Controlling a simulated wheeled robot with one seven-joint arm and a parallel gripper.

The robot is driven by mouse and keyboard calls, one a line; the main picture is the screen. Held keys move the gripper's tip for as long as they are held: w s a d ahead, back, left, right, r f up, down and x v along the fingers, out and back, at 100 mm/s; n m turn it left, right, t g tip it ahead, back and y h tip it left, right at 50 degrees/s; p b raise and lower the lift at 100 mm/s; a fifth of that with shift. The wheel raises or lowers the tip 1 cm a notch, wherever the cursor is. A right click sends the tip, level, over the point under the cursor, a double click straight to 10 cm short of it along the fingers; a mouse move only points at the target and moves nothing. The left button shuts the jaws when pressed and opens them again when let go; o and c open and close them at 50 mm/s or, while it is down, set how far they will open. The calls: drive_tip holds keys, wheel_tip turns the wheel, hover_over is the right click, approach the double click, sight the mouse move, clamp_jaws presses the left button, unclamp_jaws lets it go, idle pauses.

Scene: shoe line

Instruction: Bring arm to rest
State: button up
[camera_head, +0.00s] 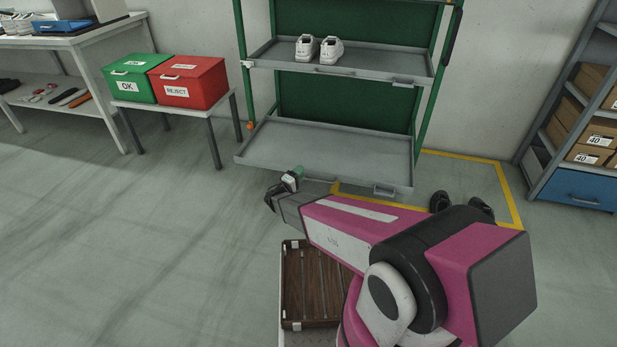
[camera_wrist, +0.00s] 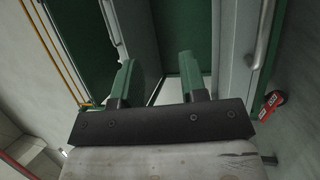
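My pink and black arm reaches out over the floor in the head view, toward the lower front of the green rack. My gripper (camera_head: 292,180) is at its end, in front of the rack's lower shelf. In the wrist view my gripper (camera_wrist: 163,75) has its two green fingers apart, with nothing between them. The green rack (camera_head: 240,60) stands against the back wall. A pair of white shoes sits on its upper shelf, the left shoe (camera_head: 306,48) beside the right shoe (camera_head: 331,50). The lower shelf (camera_head: 330,150) is bare where it shows.
A green OK box (camera_head: 128,85) and a red REJECT box (camera_head: 190,90) stand on a small table at left. A wooden slatted crate (camera_head: 312,285) is below my arm, partly hidden. A shelf unit with cartons (camera_head: 585,120) is at right. The left floor is clear.

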drive_tip(key=shift+s+a+r, duration=0.1)
drive_tip(key=shift+s+a, duration=0.1)
drive_tip(key=shift+a, duration=0.25)
drive_tip(key=shift+w, duration=0.1)
drive_tip(key=s+d+r+m+g+y, duration=0.1)
drive_tip(key=s+d+r+m+g, duration=0.2)
drive_tip(key=s+d+g, duration=0.45)
drive_tip(key=s+d+r+m+g+y, duration=0.1)
drive_tip(key=s+d+r+m+g, duration=0.3)
drive_tip(key=d, duration=0.7)
drive_tip(key=s+r+m+g+y, duration=0.2)
drive_tip(key=s+r+g+y, duration=0.1)
drive_tip(key=s+r+y, duration=0.5)
drive_tip(key=s+y, duration=0.2)
drive_tip(key=y, duration=0.1)
drive_tip(key=shift+s, duration=0.35)
